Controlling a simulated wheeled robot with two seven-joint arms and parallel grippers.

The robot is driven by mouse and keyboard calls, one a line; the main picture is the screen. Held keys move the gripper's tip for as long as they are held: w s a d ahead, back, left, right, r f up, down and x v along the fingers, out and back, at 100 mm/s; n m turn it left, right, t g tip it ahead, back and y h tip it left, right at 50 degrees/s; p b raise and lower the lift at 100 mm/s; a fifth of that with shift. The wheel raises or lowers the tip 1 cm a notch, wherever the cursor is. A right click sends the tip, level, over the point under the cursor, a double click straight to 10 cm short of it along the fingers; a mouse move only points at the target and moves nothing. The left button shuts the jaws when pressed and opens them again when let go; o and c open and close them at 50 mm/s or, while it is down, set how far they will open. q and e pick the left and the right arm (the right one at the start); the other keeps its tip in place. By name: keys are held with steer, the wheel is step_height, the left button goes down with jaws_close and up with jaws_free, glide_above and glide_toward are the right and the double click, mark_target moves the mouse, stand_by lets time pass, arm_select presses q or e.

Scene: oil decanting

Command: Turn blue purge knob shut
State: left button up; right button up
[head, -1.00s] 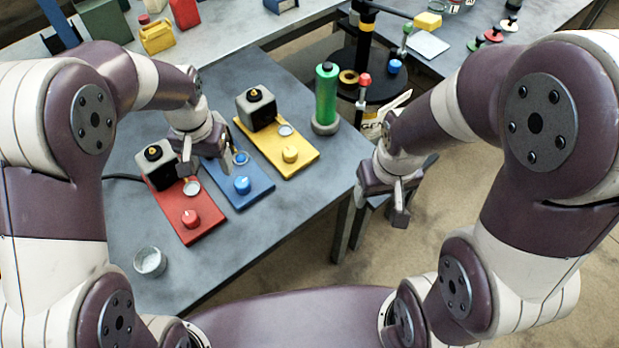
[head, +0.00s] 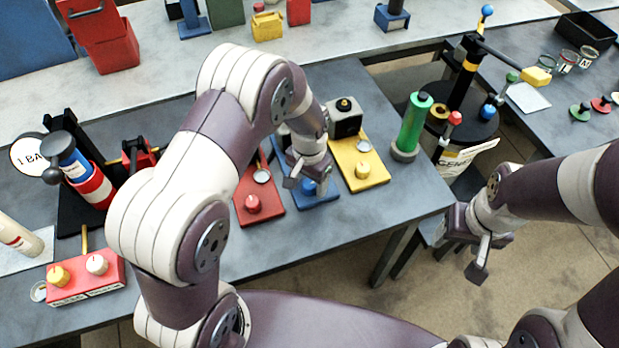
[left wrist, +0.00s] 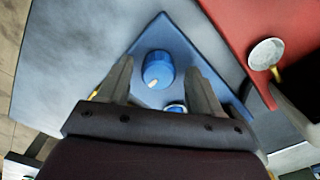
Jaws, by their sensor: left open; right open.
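The blue knob (head: 308,187) sits at the near end of a blue board (head: 322,200), between a red board and a yellow board. In the left wrist view the round blue knob (left wrist: 158,68) shows a pale mark on its lower side. My left gripper (head: 303,178) is low over the blue board at the knob. Its fingers (left wrist: 158,80) are open, one on each side of the knob, with gaps between. The board's far part is hidden behind my left arm in the head view. My right gripper (head: 468,258) is open and empty, off the table's right edge.
The red board (head: 245,215) with a red knob and the yellow board (head: 375,180) with a yellow knob flank closely. A green cylinder (head: 413,120) stands right. A red box (head: 85,278) with yellow and white knobs sits front left.

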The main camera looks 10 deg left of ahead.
arm_select(q)
steer(key=shift+d, duration=0.15)
steer(key=shift+c, duration=0.9)
steer(key=c, duration=0.9)
steer(key=n+p, duration=0.1)
steer(key=n, duration=0.2)
steer(key=shift+w+r+n, duration=0.1)
steer(key=shift+n, duration=0.3)
steer(key=n, duration=0.5)
steer(key=shift+p, duration=0.35)
steer(key=n, duration=0.5)
steer(key=shift+a, duration=0.2)
steer(key=shift+n+p, duration=0.45)
steer(key=shift+n, duration=1.55)
